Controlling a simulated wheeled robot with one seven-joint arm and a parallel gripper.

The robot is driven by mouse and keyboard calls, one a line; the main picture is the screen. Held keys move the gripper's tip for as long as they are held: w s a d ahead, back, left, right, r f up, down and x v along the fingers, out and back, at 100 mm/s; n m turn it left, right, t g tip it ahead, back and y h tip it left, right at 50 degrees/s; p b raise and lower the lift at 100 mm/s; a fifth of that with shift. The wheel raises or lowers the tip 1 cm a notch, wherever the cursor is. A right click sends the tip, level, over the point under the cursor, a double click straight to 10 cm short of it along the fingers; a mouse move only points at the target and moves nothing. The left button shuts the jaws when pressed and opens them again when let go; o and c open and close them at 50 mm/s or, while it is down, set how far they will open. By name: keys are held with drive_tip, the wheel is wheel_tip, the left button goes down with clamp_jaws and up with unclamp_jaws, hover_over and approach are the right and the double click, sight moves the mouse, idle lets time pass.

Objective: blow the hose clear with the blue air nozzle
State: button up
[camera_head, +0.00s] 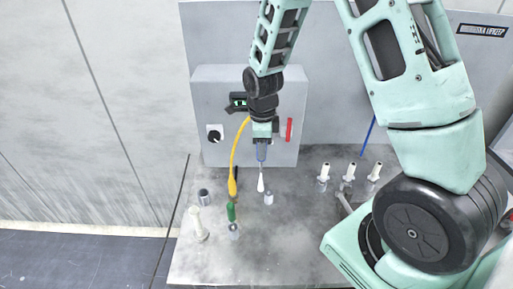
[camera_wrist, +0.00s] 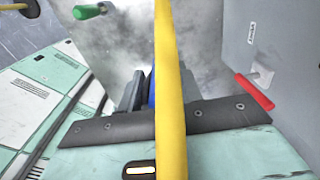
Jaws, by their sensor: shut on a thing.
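My gripper (camera_head: 262,145) points down over the grey table and is shut on the blue air nozzle (camera_head: 261,154). A slim shaft with a white tip (camera_head: 261,184) hangs below the blue part. In the wrist view only a sliver of the blue nozzle (camera_wrist: 151,90) shows between the dark fingers. A yellow hose (camera_head: 234,155) arcs from beside my gripper down to a green piece (camera_head: 231,212) above a small metal socket. In the wrist view the yellow hose (camera_wrist: 170,80) crosses in front of the fingers and hides most of the grip.
A small pale-topped holder (camera_head: 268,198) stands just below the white tip; contact is unclear. Several white-topped fittings (camera_head: 348,172) stand at right. A dark cup (camera_head: 204,197) and a cream fitting (camera_head: 198,225) stand at left. A grey box with a red handle (camera_head: 289,130) stands behind.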

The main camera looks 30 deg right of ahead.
drive_tip(key=shift+s+d+f+b, duration=0.1)
drive_tip(key=shift+d+f+b, duration=0.5)
drive_tip(key=shift+f+b, duration=1.85)
drive_tip(key=shift+w+d+f+b, duration=0.1)
drive_tip(key=shift+d+f+b, duration=0.45)
drive_tip(key=shift+f+b, duration=1.9)
drive_tip(key=shift+s+d+f+b, duration=0.1)
drive_tip(key=shift+d+f+b, duration=0.85)
drive_tip(key=shift+f, duration=2.55)
drive_tip(key=shift+a+b, duration=0.35)
drive_tip(key=o, duration=1.3)
drive_tip(key=shift+c, duration=0.2)
wheel_tip(320, 180, up, 17)
drive_tip(key=b, duration=0.3)
drive_tip(key=shift+s+a+r, duration=0.2)
drive_tip(key=shift+s+a, duration=0.05)
drive_tip(key=shift+s, duration=0.1)
